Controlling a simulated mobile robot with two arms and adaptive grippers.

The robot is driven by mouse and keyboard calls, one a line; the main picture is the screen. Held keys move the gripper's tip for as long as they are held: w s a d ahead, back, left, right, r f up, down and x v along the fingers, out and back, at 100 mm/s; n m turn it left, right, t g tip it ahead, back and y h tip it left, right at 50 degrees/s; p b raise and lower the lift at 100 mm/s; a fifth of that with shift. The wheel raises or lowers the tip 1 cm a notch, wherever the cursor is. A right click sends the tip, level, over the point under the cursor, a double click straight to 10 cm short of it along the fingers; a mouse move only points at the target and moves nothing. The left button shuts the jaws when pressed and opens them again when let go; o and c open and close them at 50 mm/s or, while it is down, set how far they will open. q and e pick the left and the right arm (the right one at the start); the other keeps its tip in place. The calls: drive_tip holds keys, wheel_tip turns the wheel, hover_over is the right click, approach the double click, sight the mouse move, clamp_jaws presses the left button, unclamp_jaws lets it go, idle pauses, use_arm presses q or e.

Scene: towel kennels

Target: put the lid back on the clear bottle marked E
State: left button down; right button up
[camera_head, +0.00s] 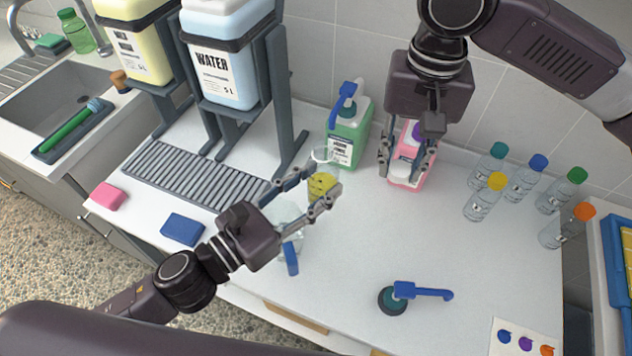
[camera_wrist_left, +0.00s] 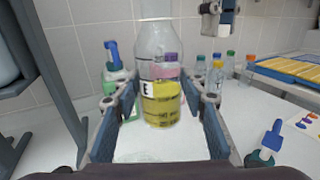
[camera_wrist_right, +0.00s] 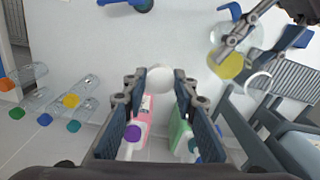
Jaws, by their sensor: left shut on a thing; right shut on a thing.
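The clear bottle marked E (camera_wrist_left: 162,75) holds yellow liquid and stands upright between the fingers of my left gripper (camera_head: 310,192), which is shut on it. Its mouth is open and uncovered, and shows as a pale ring at upper middle in the head view (camera_head: 323,154). My right gripper (camera_head: 404,168) is shut on a white round lid (camera_wrist_right: 160,76). The lid is at its fingertips, above the counter and to the right of the bottle, apart from it. In the head view the lid (camera_head: 400,171) shows in front of the pink bottle.
A pink bottle with purple cap (camera_head: 415,155) and a green pump bottle (camera_head: 350,135) stand behind. Several small capped bottles (camera_head: 484,198) are at the right. A clear container with blue handle (camera_head: 291,258) is below my left gripper.

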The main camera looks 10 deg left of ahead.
wheel_tip(320, 180, up, 11)
drive_tip(key=m, duration=0.1)
hover_over(324, 147)
drive_tip(key=shift+f, duration=0.2)
drive_tip(key=shift+f, duration=2.05)
drive_tip(key=shift+f, duration=0.85)
drive_tip(key=shift+f, duration=0.55)
